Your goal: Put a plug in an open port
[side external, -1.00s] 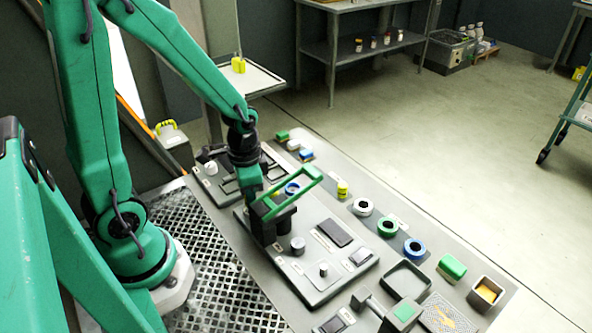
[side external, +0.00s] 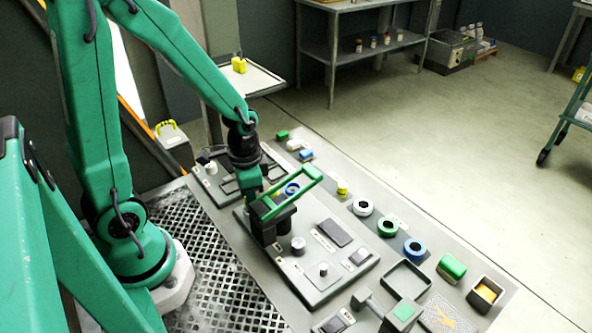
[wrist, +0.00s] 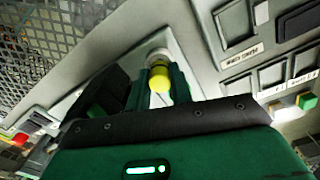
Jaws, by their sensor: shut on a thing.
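My gripper (side external: 266,222) is over the grey panel (side external: 320,285) on the bench in the side view; its fingertips are hard to make out there. In the wrist view my gripper (wrist: 160,86) is shut on a yellow plug (wrist: 160,77), held between two dark green fingers. A pale round part (wrist: 158,55) shows just beyond the plug, in line with it. I cannot tell whether it is a port or the plug's own end, nor whether the plug is seated.
White (side external: 363,206), green (side external: 388,226) and blue (side external: 414,249) rings stand in a row right of the panel. A yellow-topped piece (side external: 342,189) stands behind them. An empty dark tray (side external: 405,278) lies at the front right.

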